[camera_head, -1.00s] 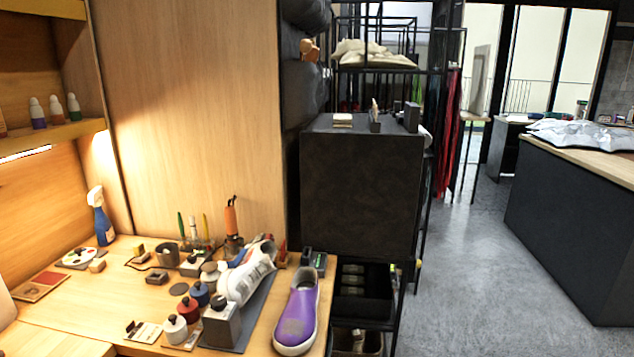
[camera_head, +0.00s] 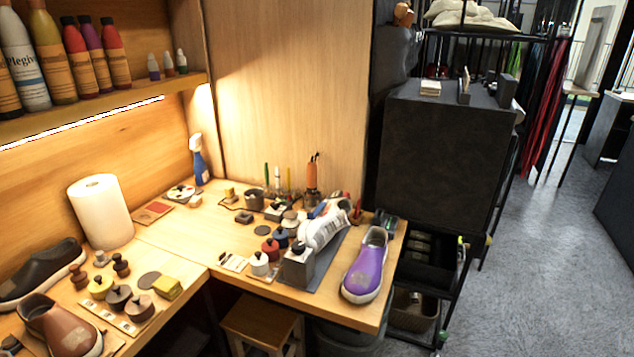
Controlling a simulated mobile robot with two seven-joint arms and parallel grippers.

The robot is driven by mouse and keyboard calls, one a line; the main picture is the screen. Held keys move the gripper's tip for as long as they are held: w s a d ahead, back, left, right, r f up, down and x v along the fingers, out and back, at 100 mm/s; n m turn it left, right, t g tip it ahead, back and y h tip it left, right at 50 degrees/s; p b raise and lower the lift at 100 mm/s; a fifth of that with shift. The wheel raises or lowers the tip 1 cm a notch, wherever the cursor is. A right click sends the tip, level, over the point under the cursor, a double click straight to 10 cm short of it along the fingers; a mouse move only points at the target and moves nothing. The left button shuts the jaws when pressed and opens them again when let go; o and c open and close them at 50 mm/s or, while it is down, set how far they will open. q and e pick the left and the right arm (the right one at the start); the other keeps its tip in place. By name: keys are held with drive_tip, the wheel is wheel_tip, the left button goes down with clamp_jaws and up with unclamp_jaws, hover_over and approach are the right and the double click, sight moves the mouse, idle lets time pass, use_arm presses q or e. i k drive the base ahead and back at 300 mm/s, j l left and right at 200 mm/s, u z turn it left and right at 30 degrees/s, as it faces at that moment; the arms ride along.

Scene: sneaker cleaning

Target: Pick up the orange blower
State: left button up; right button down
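The orange blower (camera_head: 312,174) stands upright at the back of the wooden workbench (camera_head: 222,238), against the wood panel. It is an orange cylinder with a dark top, and its lower end is partly hidden by the items in front. Thin upright tools stand just left of it, and a white sneaker (camera_head: 322,228) lies in front of it. Neither of my grippers shows in the head view.
A purple shoe (camera_head: 366,267) sits at the bench's right edge. Several small pots crowd the space before the blower. A blue spray bottle (camera_head: 199,165) stands further left. A wooden stool (camera_head: 262,325) is under the bench. A dark cabinet (camera_head: 445,155) stands right; grey floor beyond is open.

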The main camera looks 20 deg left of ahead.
sight(312, 168)
drive_tip(key=i+l+u, duration=0.25)
drive_tip(key=i+l, duration=0.8)
